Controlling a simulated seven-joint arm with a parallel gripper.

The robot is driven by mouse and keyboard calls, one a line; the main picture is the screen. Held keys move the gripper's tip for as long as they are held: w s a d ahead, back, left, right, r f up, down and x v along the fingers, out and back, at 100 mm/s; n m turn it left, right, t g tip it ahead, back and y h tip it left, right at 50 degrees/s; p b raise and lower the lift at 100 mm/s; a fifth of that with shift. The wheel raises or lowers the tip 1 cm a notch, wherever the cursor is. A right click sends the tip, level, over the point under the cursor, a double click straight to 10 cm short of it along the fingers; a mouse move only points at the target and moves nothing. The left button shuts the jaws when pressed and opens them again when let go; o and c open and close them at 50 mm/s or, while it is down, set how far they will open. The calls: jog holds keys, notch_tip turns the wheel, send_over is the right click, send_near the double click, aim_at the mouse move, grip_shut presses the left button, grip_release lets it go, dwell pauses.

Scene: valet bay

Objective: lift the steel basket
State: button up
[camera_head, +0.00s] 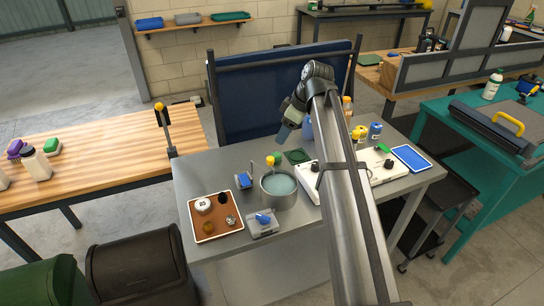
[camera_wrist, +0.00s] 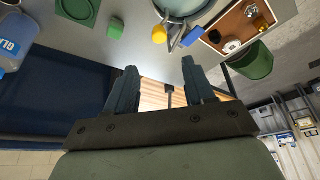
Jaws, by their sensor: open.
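A round steel vessel (camera_head: 279,201) with teal contents stands on the grey table (camera_head: 222,165); it is the only thing I see that could be the steel basket, and I cannot tell whether a separate basket sits in it. Its rim also shows at the top edge of the wrist view (camera_wrist: 182,18), mostly cut off. My gripper (camera_head: 282,138) is above the table behind the vessel, apart from it. In the wrist view my gripper (camera_wrist: 160,82) has its two fingers spread with nothing between them.
A yellow knob (camera_head: 270,160) is at the vessel's back rim. A brown tray (camera_head: 215,232) with small items is left. A dark blue panel (camera_head: 275,95) rises behind the table. White equipment (camera_head: 309,181) stands right.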

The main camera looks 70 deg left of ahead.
aim_at(271, 158)
jog(key=x, duration=1.2)
jog(key=shift+f, duration=0.1)
jog(key=shift+c, duration=0.5)
grip_shut()
